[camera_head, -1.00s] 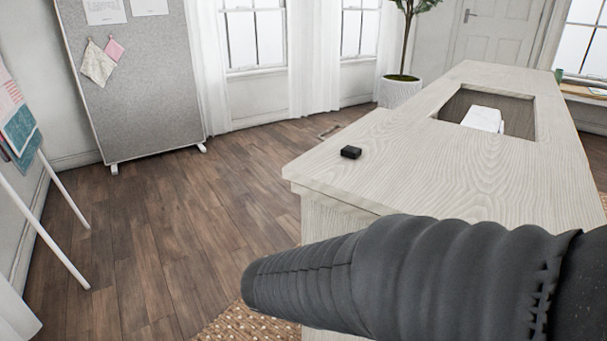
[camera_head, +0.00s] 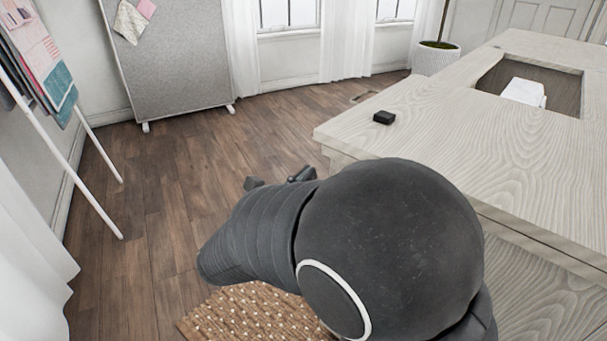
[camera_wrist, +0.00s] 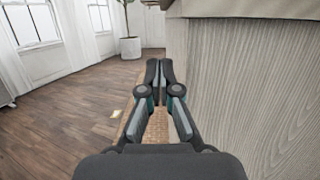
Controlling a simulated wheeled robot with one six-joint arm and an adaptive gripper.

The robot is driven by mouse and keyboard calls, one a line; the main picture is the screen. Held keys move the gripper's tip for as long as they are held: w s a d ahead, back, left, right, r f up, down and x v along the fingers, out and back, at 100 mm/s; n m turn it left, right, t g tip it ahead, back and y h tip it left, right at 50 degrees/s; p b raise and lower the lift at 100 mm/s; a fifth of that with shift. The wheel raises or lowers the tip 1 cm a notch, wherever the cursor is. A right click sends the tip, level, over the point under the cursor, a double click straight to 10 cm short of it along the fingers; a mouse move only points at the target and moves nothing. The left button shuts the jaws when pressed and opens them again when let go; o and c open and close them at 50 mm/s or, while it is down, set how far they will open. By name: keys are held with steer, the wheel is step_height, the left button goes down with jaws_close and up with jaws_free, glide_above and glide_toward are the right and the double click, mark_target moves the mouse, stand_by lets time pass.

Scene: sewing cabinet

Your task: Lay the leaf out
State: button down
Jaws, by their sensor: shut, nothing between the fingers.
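The pale wood-grained sewing cabinet (camera_head: 440,185) fills the right of the head view. Its top surface is flat, with a rectangular recess (camera_head: 567,88) holding a white object (camera_head: 523,92). I cannot tell which panel is the leaf. In the wrist view, an upright wood-grained cabinet side (camera_wrist: 240,85) stands to the right, under an overhanging edge (camera_wrist: 235,8). My gripper (camera_wrist: 160,68) is shut and empty, beside this side panel and apart from it. In the head view my arm hides most of the gripper and the near part of the cabinet.
A small black box (camera_head: 383,117) lies on the cabinet top near its left corner. A woven rug (camera_head: 250,312) lies below my arm. A grey board (camera_head: 180,60), a white-legged stand (camera_head: 60,150) and a potted plant (camera_head: 436,58) stand around. The wooden floor (camera_head: 175,190) left of the cabinet is open.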

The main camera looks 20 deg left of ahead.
steer(key=shift+w+d+r, duration=0.4)
steer(key=shift+w+r, duration=0.55)
steer(key=shift+w, duration=0.15)
steer(key=shift+w+d+r, duration=0.35)
steer(key=shift+w+r, duration=0.6)
steer(key=shift+w, duration=0.15)
steer(key=shift+w+d+r, duration=0.4)
steer(key=shift+w+r, duration=0.55)
steer(key=shift+w, duration=0.15)
